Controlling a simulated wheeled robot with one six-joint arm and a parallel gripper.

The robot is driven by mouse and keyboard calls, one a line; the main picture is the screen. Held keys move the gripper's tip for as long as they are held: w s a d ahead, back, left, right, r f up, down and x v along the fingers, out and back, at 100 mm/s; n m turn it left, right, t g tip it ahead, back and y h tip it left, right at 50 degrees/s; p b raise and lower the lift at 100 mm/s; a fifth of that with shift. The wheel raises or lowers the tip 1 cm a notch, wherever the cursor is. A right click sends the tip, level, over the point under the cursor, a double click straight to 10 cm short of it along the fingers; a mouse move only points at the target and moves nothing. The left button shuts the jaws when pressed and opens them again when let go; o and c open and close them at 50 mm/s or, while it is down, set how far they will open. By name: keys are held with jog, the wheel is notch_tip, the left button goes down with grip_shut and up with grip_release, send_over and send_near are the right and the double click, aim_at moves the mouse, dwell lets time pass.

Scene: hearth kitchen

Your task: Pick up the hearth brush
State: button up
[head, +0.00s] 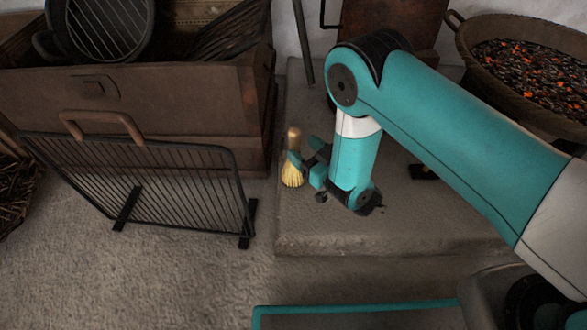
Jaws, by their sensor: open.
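The hearth brush (293,172) stands upright on the stone hearth slab, near its left edge. It has a wooden handle on top and pale yellow bristles flaring at the bottom. My gripper (299,163) is at the brush, coming from the right, with its fingers at about the height of the lower handle and upper bristles. The jaws are open. One finger overlaps the brush in the picture; I cannot tell whether the fingers touch it. My wrist hides part of the slab behind.
A black fire screen (150,185) with a copper-coloured handle stands left of the slab. A wooden chest (190,100) holding a grill pan (108,28) is behind it. A basket of embers (525,75) sits at the back right. The slab's front (400,225) is clear.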

aim_at(298, 148)
jog(key=b+x, duration=0.3)
jog(key=x, duration=0.1)
jog(key=shift+s+a+f, duration=0.15)
jog(key=shift+s+f, duration=0.05)
jog(key=shift+s, duration=0.05)
jog(key=shift+w+a+r+b, duration=0.15)
jog(key=shift+w+a+b, duration=0.25)
jog(key=shift+w, duration=0.15)
jog(key=c, duration=1)
